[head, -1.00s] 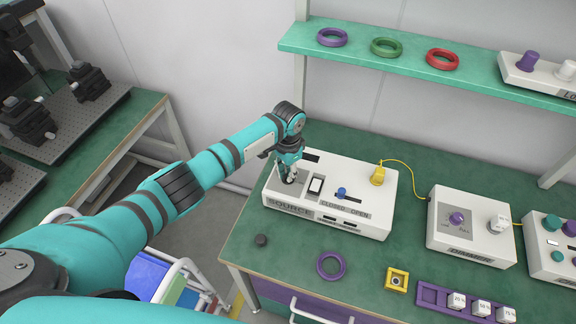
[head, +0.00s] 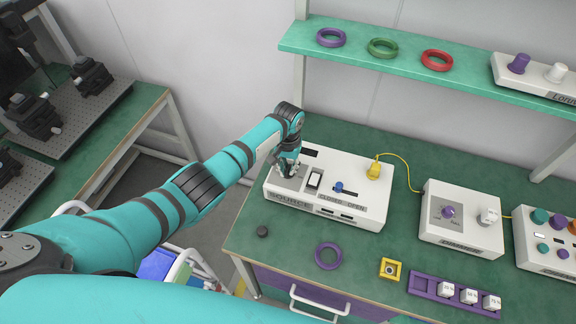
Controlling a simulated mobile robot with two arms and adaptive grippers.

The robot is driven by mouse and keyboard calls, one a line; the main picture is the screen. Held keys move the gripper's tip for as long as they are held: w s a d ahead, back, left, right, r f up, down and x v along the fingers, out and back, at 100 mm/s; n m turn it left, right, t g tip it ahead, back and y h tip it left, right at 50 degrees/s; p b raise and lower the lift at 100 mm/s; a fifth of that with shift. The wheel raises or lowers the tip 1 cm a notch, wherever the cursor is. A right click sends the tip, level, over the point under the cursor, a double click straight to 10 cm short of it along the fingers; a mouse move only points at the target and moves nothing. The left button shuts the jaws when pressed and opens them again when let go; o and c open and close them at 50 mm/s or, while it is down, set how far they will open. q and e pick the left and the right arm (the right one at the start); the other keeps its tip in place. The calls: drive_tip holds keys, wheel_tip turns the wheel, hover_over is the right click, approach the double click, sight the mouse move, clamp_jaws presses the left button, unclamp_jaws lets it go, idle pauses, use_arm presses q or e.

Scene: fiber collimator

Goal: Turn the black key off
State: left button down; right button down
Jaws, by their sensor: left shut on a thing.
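The white source box (head: 372,206) stands on the green bench, with a grey panel at its left end. My left gripper (head: 287,172) points down at this panel and is shut on the black key, which the fingers mostly hide. The key's angle cannot be made out. Right of the gripper on the same box are a rocker switch (head: 315,179) and a blue slider knob (head: 339,187) by the words CLOSED and OPEN. My right gripper is not in view.
A yellow connector (head: 374,171) with a cable runs to a second white box (head: 460,222). A black puck (head: 262,231), a purple ring (head: 328,256), a yellow square part (head: 390,268) and a purple tray (head: 424,287) lie in front. A shelf (head: 400,62) hangs behind.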

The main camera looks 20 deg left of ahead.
sight(288, 168)
use_arm(q)
drive_tip(key=shift+w+r, duration=0.1)
idle(0.3)
drive_tip(key=c, duration=1.4)
unclamp_jaws()
wheel_tip(288, 168, up, 12)
